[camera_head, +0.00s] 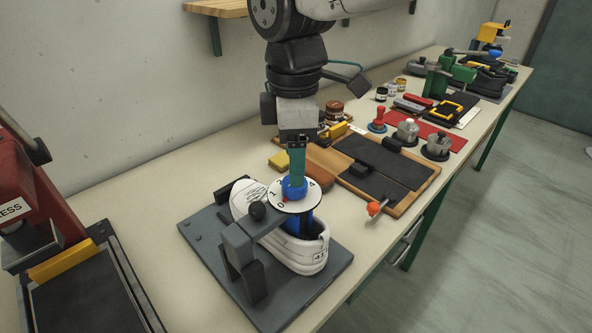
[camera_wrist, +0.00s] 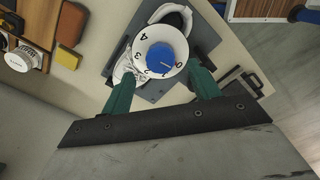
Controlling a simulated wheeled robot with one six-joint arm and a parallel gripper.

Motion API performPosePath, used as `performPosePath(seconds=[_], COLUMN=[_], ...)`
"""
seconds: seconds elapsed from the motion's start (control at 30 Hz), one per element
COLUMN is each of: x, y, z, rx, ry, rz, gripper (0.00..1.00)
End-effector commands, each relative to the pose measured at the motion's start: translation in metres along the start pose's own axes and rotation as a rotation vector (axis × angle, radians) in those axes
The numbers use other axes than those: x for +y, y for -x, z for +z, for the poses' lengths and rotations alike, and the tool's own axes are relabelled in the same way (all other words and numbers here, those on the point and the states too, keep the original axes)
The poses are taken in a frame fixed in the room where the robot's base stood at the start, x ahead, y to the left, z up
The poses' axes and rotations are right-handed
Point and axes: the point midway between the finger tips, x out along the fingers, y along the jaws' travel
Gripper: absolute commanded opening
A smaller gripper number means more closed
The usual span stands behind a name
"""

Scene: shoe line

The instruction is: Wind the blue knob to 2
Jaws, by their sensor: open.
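The blue knob (camera_head: 293,189) sits on a round white dial (camera_head: 308,200) above a white shoe (camera_head: 313,257) in a dark fixture. In the wrist view the knob (camera_wrist: 160,58) is in the middle of the dial (camera_wrist: 142,47), which bears numbers from 0 to 4. A small red mark by the knob shows near the 0 in the head view; the exact setting is too small to read surely. My gripper (camera_head: 296,177) points down at the knob. In the wrist view my gripper (camera_wrist: 162,76) is open, its green fingers apart on either side of the dial's lower part.
A red press (camera_head: 40,190) stands at left. A wooden board with dark mats (camera_head: 391,170), a yellow block (camera_head: 279,161) and several tools lie farther along the bench.

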Motion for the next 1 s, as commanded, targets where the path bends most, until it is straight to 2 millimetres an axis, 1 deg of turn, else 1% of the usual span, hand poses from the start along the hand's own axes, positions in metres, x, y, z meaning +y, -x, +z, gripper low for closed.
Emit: performPosePath(seconds=[0.03,0.1,0.23,0.4,0.6,0.63,0.67,0.7,0.77,0.8,1.0], x=[0.0,-0.001,0.0,0.0,0.001,0.0,0.0,0.0,0.0,0.0,0.001], y=[-0.009,-0.02,-0.035,-0.043,-0.043,-0.043,-0.043,-0.043,-0.043,-0.043,-0.043], z=[0.001,0.001,0.001,0.002,0.002,0.002,0.002,0.002,0.002,0.002,0.002], rx=[-0.002,-0.002,-0.002,0.0,0.0,0.0,0.0,0.0,0.0,0.0,0.0], ry=[-0.001,-0.002,-0.004,-0.006,-0.006,-0.006,-0.006,-0.006,-0.006,-0.006,-0.012], rz=[-0.003,-0.003,-0.002,0.0,0.0,0.0,0.0,0.0,0.0,0.0,0.0], gripper=[0.61,0.61,0.61,0.61,0.61,0.58,0.5,0.39,0.22,0.16,0.16])
